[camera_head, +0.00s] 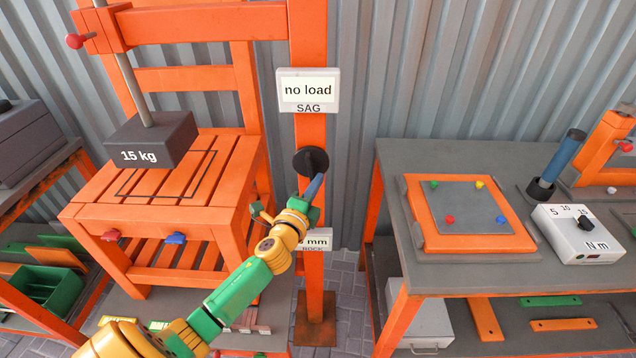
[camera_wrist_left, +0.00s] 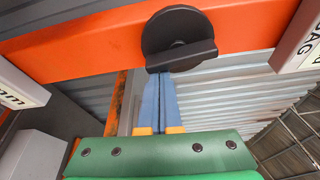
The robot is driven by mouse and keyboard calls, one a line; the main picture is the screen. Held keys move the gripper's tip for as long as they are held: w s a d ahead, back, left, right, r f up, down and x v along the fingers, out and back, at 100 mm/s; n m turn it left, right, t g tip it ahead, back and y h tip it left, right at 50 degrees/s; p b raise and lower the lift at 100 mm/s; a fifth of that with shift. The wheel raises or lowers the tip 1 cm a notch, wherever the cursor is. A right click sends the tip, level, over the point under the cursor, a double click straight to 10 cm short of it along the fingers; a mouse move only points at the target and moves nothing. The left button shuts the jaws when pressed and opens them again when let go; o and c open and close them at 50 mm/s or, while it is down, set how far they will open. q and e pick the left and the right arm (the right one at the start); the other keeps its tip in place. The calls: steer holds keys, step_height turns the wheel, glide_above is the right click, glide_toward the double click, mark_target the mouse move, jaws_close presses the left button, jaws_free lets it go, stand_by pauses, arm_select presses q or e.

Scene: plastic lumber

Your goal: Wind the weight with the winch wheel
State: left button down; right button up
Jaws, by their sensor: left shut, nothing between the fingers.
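The winch wheel (camera_head: 306,161) is a dark disc on the orange post, and in the left wrist view (camera_wrist_left: 175,26) it shows a raised dark bar across its face. My left gripper (camera_head: 317,181) is just below the wheel, its blue fingers pointing up at it. In the left wrist view the fingers (camera_wrist_left: 168,82) are shut together, empty, with tips at the bar's lower edge; I cannot tell if they touch. The dark 15 kg weight (camera_head: 150,139) hangs on a grey rod above the slatted orange bench (camera_head: 215,160). My right gripper is not in view.
A display reading "no load" (camera_head: 308,91) is on the post above the wheel, and a partly hidden mm display (camera_head: 318,240) is below. A grey workbench (camera_head: 450,155) at the right holds an orange-framed panel (camera_head: 470,243) and a white Nm box (camera_head: 578,233).

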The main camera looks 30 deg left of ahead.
arm_select(q)
steer(key=shift+a+m+g+p, duration=0.3)
steer(key=shift+m+p, duration=0.4)
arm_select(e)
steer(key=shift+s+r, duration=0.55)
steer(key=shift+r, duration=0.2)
